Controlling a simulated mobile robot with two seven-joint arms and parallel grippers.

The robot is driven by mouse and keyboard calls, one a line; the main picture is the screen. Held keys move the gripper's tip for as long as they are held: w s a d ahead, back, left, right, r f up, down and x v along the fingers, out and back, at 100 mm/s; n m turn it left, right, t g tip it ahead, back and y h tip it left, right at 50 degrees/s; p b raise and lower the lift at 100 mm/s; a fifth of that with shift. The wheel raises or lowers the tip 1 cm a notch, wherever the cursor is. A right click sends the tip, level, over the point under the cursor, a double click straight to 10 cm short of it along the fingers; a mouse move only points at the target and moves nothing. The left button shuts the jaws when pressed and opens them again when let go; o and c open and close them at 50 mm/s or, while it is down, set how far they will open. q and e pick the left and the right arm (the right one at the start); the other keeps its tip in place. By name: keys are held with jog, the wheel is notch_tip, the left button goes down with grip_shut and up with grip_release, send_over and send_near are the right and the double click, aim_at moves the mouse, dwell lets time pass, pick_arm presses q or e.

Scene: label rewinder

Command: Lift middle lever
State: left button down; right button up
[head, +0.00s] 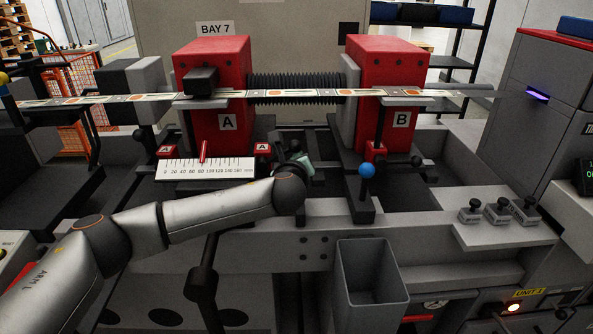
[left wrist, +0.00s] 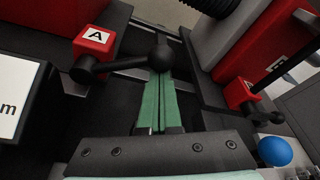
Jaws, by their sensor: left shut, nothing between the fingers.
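The middle lever is a black bar on a small red block marked A (head: 262,149). In the left wrist view it runs from the red block (left wrist: 94,40) to a black ball end (left wrist: 160,58). My left gripper (head: 305,164) is beside that ball in the head view, partly hidden by my wrist. In the left wrist view its green fingers (left wrist: 158,100) are shut together with nothing between them. Their tips are at the ball's near side; I cannot tell whether they touch it. The lever lies roughly level. My right gripper is not in view.
A blue-knobbed lever (head: 366,171) stands to the right, with another black-balled lever (head: 416,161) beyond it on B's red block. A white ruler plate (head: 205,169) lies left. A grey bin (head: 371,272) hangs in front. Small weights (head: 497,209) sit right.

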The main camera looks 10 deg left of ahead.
pick_arm(q)
jog(key=n, duration=0.1)
jog(key=a+r+n, duration=0.1)
jog(key=r+n+t+h, duration=0.1)
jog(key=shift+s+a+r, duration=0.15)
jog(key=shift+a+r, duration=0.1)
jog(key=shift+s+a+r+n+t+h, duration=0.25)
jog(key=shift+a+r+n, duration=0.3)
jog(key=shift+n, duration=0.4)
jog(key=shift+s+a+r+n+t+h, duration=0.1)
jog(key=shift+a+r+n+t+h, duration=0.15)
jog(key=shift+a+r+n, duration=0.5)
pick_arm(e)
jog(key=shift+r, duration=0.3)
pick_arm(q)
jog(key=shift+d+f, duration=0.15)
jog(key=shift+f, duration=0.1)
jog(key=shift+p, duration=0.3)
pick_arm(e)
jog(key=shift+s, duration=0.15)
